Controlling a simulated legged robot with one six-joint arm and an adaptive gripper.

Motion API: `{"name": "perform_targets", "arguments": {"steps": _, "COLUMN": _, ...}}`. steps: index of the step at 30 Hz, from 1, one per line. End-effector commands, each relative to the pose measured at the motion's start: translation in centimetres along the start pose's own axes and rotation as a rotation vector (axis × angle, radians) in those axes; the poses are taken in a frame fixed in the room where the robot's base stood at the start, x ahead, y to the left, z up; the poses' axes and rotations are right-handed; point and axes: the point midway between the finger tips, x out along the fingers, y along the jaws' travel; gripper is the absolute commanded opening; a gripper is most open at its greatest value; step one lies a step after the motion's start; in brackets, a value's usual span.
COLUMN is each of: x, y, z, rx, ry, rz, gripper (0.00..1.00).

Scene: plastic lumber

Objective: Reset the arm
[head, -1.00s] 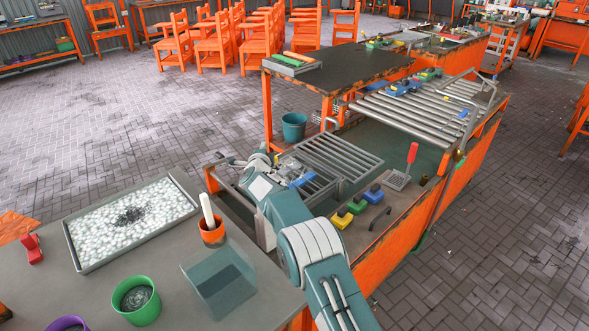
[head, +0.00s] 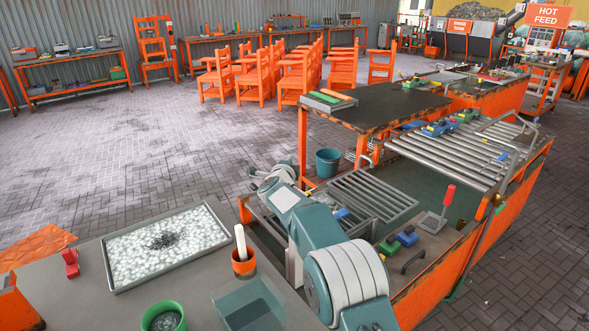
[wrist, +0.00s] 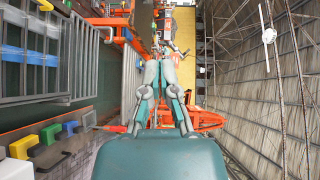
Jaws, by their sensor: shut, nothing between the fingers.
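My arm (head: 345,275) reaches up from the bottom of the head view, with teal and white links. It extends over the side of the orange workbench. My gripper (wrist: 160,58) shows in the wrist view with its two grey and teal fingers together and nothing between them. In the head view, the far end of the arm hangs beside the metal rack, and its fingertips are hard to make out there.
In the head view, a tray of pale pellets (head: 116,272), an orange cup (head: 243,268) and a green cup (head: 164,306) stand on the near table. Orange chairs stand behind.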

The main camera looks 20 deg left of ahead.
Motion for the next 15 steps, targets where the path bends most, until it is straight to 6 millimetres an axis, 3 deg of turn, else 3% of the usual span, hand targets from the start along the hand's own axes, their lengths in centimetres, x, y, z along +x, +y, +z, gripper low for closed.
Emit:
{"name": "perform_targets", "arguments": {"steps": 3, "x": -0.6, "y": -0.4, "z": 1.0, "rx": -0.004, "ry": -0.003, "rz": 0.001, "gripper": 0.00}}
{"name": "perform_targets", "arguments": {"steps": 7, "x": -0.8, "y": -1.6, "z": 0.6, "rx": -0.023, "ry": -0.015, "rz": 0.001, "gripper": 0.00}}
{"name": "perform_targets", "arguments": {"steps": 15, "x": -3.2, "y": -7.6, "z": -5.0, "rx": -0.173, "ry": -0.115, "rz": 0.016, "gripper": 0.00}}
